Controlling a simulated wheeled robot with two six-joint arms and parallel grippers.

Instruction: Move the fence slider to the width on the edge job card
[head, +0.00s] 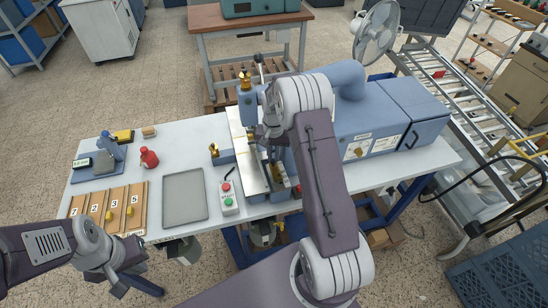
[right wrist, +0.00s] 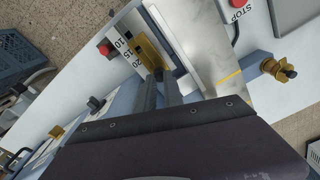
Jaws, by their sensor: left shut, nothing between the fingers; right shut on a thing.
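The brass fence slider (right wrist: 151,53) sits on its track beside a printed scale (right wrist: 127,48) reading 10, 15 and 20 in the right wrist view. It lies alongside the 15 and 20 marks; its exact reading cannot be told. My right gripper (right wrist: 160,76) is shut on the slider. In the head view my right arm hides most of that spot. My left gripper (head: 138,283) is shut and empty, low at the left, off the table's front edge. White cards (head: 358,150) show on the blue machine's front; their print is too small to read.
The blue machine (head: 400,105) stands at the right. A blue bracket with brass knob (right wrist: 274,68) stands near the slider.

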